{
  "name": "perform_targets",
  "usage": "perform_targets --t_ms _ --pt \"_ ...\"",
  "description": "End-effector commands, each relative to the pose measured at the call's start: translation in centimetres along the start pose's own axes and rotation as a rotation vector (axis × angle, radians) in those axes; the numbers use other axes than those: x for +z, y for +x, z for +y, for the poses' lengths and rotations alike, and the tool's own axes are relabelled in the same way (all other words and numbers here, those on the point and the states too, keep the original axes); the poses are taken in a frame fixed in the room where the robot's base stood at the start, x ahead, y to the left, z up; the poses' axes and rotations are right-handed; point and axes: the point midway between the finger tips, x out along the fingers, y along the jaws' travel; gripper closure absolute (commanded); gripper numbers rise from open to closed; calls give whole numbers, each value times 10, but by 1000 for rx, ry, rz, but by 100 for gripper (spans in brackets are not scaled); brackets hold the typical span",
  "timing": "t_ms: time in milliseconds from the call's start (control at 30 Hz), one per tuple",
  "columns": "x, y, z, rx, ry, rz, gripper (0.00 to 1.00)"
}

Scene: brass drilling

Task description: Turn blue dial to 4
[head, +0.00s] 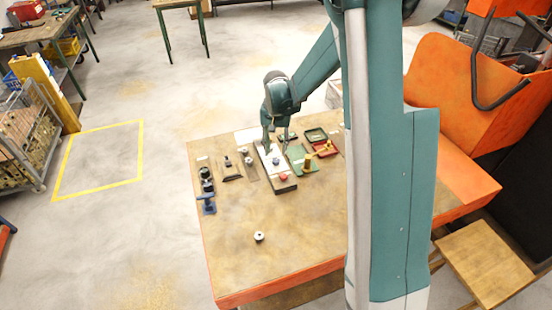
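The blue dial (276,161) is a small blue spot on a white panel (266,152) near the middle of the workbench. A red knob (283,177) is on the dark front end of this panel. Any numbers around the dial are too small to read, so its setting cannot be told. My gripper (277,148) points down over the back part of the panel, just behind the dial. Its two fingers look apart with nothing seen between them. I cannot tell whether it touches anything.
To the left are dark fixtures (230,170) and a blue clamp-like piece (208,205). A small round metal part (259,237) sits in front. The workbench front (285,250) is mostly clear.

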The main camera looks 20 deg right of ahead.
Motion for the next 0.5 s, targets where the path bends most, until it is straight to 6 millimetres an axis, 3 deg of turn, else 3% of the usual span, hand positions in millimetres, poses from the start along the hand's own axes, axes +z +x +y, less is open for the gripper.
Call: perform_targets --t_ms 500 --pt "0 52 0 0 0 0 66"
